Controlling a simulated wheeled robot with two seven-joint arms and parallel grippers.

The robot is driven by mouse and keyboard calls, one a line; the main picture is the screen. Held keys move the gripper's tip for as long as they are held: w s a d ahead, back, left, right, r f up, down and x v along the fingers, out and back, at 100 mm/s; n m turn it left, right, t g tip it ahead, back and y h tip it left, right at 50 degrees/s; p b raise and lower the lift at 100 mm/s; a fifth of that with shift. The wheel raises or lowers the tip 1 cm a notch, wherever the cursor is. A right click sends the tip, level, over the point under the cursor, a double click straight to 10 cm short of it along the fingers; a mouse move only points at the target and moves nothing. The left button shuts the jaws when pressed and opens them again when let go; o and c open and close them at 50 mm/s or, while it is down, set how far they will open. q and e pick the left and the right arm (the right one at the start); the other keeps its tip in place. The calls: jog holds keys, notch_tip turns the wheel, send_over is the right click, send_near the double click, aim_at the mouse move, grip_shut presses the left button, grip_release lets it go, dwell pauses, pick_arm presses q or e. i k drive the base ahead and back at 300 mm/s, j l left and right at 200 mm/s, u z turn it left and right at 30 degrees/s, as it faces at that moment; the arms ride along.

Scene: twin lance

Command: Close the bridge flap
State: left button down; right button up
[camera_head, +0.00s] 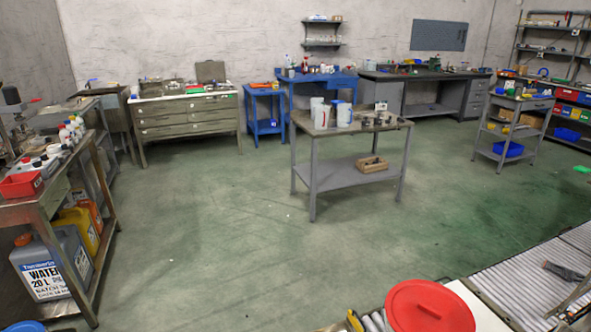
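I cannot make out a bridge flap with certainty. A grey roller conveyor (530,287) runs along the lower right and is cut off by the picture's edge. A dark object (565,270) lies on or over its rollers; I cannot tell what it is. Neither of my grippers is in view.
A round red lid (430,307) is close at the bottom, beside a white surface (490,308). A grey table (350,122) with white containers stands mid-floor. A metal bench (55,205) with canisters beneath stands left. The green floor (225,235) between is clear.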

aim_at(486, 321)
jog(key=z, duration=0.45)
jog(key=i+j+z, duration=0.2)
jog(key=z, duration=0.3)
jog(key=i+j+z, duration=0.2)
jog(key=z, duration=0.25)
jog(key=i+j+z, duration=0.1)
jog(key=j+z, duration=1)
jog(key=j, duration=0.8)
jog(key=j+z, duration=0.15)
jog(key=j, duration=0.75)
jog(key=j+z, duration=0.2)
jog(key=j, duration=0.75)
jog(key=k, duration=0.05)
